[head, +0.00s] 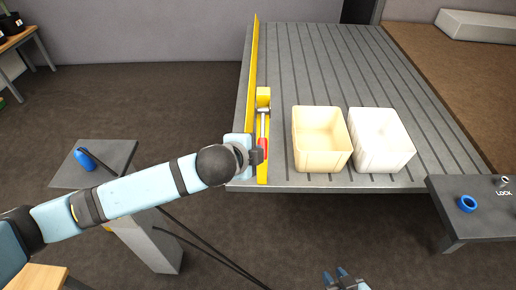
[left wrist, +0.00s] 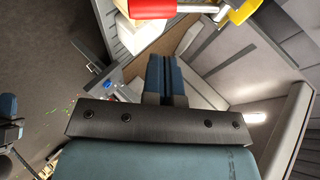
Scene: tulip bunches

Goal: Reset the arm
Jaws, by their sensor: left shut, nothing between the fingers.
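My left arm reaches in from the left in the head view, and its wrist end is beside a lever with a red handle (head: 263,148) on the yellow rail (head: 254,60). The left gripper (left wrist: 165,58) shows in the left wrist view with its blue fingers shut together and empty. The red handle (left wrist: 150,8) and a yellow part (left wrist: 245,10) lie beyond its fingertips, apart from them in the picture. In the head view its fingers are mostly hidden by the wrist. My right gripper (head: 336,275) is at the bottom edge with its blue fingertips apart and empty.
A cream crate (head: 320,165) and a white crate (head: 382,160) stand on the grey slatted table (head: 300,40). A side table (head: 470,235) at right holds a blue ring (head: 468,203) by a LOCK label. A blue object (head: 84,159) sits on a left stand.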

